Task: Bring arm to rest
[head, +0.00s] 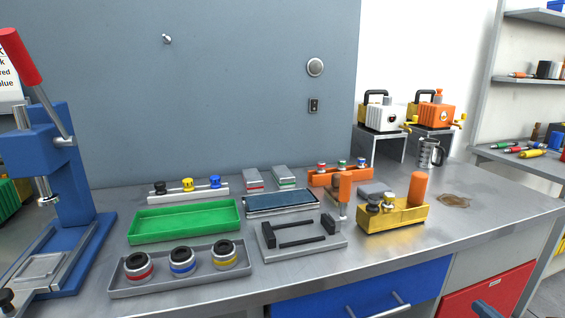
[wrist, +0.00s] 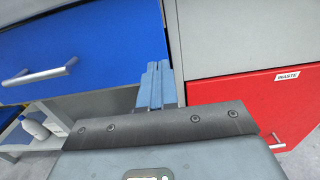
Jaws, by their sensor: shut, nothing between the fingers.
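My gripper (wrist: 155,84) shows in the wrist view with its two blue fingers shut together and nothing between them. It is in front of the bench, between the blue drawer front (wrist: 85,50) and the red drawer front (wrist: 255,105) labelled WASTE. The rest of my arm is out of that view.
The metal bench top (head: 480,190) holds a green tray (head: 185,222), a grey tray with three ringed parts (head: 118,290), a yellow block (head: 395,218) and a blue press (head: 62,180). Drawer handles (head: 380,312) stick out at the front. A white bottle (wrist: 35,128) stands on a low shelf.

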